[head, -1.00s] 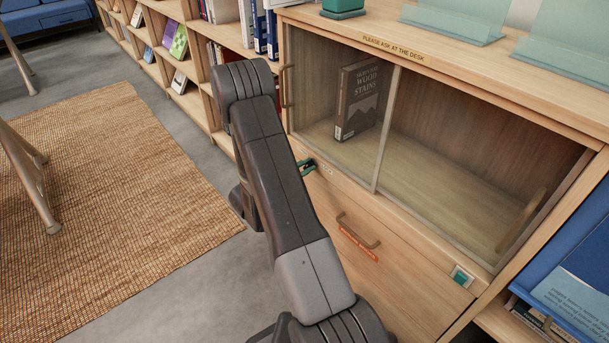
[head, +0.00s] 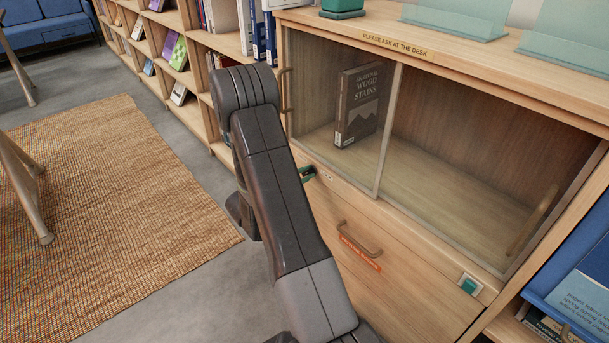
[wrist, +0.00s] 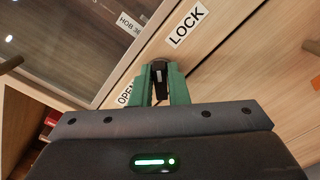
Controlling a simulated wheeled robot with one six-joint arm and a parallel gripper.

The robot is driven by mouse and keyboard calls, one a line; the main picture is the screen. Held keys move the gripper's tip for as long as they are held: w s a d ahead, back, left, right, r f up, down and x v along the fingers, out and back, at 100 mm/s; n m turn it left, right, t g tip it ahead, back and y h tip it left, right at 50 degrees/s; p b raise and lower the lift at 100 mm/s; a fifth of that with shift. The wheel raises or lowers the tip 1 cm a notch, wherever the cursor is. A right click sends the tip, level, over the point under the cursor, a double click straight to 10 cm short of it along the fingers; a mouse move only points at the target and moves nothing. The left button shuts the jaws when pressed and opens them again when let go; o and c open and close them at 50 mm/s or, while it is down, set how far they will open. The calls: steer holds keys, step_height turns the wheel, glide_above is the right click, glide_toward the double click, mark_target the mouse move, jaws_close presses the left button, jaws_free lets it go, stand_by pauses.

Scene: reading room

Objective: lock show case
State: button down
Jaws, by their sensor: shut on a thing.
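The show case (head: 440,70) has two sliding glass doors with a dark book standing inside at the left. My gripper (wrist: 161,85) has green fingers shut on a small dark lock knob (wrist: 159,76) with a pale mark, on the wooden strip below the glass. A LOCK label (wrist: 187,27) is up and right of the knob in the wrist view. An OPEN label (wrist: 124,96) is partly hidden at the lower left. In the head view, the green fingertips of my gripper (head: 307,174) show at the case's front; my arm hides most of the rest.
A drawer handle (head: 360,240) with an orange label sits below the glass. A small green and white square (head: 469,285) is to its right. Shelves with books line the left, and a blue rack (head: 575,285) stands at the right. A woven rug (head: 120,190) covers open floor.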

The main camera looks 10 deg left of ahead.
steer(key=c, duration=1.5)
jaws_free()
steer(key=shift+o, duration=0.2)
steer(key=p+v, duration=0.3)
steer(key=v, duration=1)
steer(key=shift+s+a, duration=0.25)
steer(key=shift+s, duration=0.05)
steer(key=b+x, duration=0.3)
steer(key=x, duration=1.1)
steer(key=shift+s, duration=0.1)
